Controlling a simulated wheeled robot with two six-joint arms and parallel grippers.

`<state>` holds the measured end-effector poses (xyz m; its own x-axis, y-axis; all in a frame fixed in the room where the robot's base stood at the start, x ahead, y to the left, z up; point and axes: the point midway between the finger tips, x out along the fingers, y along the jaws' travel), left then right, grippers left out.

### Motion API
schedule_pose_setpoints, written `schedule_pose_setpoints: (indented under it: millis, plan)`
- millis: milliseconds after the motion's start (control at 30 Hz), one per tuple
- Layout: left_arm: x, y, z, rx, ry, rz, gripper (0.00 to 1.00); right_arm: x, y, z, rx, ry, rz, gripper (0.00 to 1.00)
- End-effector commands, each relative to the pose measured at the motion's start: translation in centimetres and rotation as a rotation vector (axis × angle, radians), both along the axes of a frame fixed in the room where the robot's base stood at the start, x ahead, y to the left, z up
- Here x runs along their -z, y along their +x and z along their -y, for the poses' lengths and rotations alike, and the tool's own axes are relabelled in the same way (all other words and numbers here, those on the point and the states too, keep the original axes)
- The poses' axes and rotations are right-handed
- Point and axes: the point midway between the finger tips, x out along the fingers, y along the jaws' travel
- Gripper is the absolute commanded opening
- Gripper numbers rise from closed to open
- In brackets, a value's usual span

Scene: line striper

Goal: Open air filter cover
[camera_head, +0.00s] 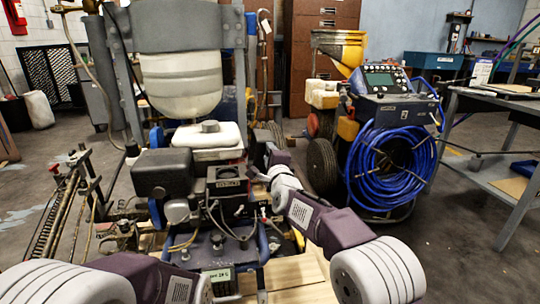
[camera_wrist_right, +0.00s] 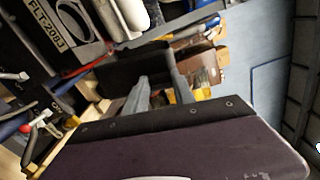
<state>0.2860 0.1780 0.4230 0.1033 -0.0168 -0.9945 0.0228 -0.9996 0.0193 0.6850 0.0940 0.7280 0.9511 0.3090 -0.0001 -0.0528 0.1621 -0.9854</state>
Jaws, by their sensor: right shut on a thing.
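The air filter housing (camera_head: 228,184) is a dark box on the engine, with a label plate on its front. In the right wrist view the housing (camera_wrist_right: 85,40) shows its round inner ring uncovered, beside a plate reading FLT-208J. My right gripper (camera_head: 262,174) is just to the right of the housing. In the right wrist view my right gripper's grey fingers (camera_wrist_right: 158,82) are shut on a dark panel, which looks like the air filter cover (camera_wrist_right: 146,66). The cover stands apart from the ring; whether a hinge joins them is hidden. My left arm enters at lower left; its fingers are out of frame.
The engine's black fuel tank or muffler box (camera_head: 162,172) sits left of the housing, with a white tank (camera_head: 208,138) behind. Cables and hoses run below the housing. A machine with coiled blue hose (camera_head: 390,165) stands at right, near a grey workbench (camera_head: 490,150).

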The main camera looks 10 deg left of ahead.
Motion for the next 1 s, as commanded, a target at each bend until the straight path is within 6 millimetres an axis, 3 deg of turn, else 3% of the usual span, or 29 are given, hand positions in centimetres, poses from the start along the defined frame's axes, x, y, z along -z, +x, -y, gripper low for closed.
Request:
schedule_pose_setpoints:
  millis: [67, 100, 167, 567, 1000]
  plan:
    - [0.0, 0.0, 0.0, 0.000, 0.000, 0.000, 0.36, 0.0, 0.0, 0.0, 0.000, 0.000, -0.001, 0.00]
    - [0.0, 0.0, 0.0, 0.000, 0.000, 0.000, 0.36, 0.0, 0.0, 0.0, 0.000, -0.001, -0.001, 0.36]
    - [0.0, 0.0, 0.0, 0.000, 0.000, 0.000, 0.36, 0.0, 0.0, 0.0, 0.000, -0.001, 0.000, 0.53]
    - [0.0, 0.0, 0.0, 0.000, 0.000, 0.000, 0.36, 0.0, -0.4, 0.1, 0.000, -0.002, -0.002, 0.53]
    - [-1.4, 0.0, 0.0, 0.000, 0.000, 0.000, 0.36, -0.2, -7.2, 2.3, -0.001, -0.002, 0.000, 0.53]
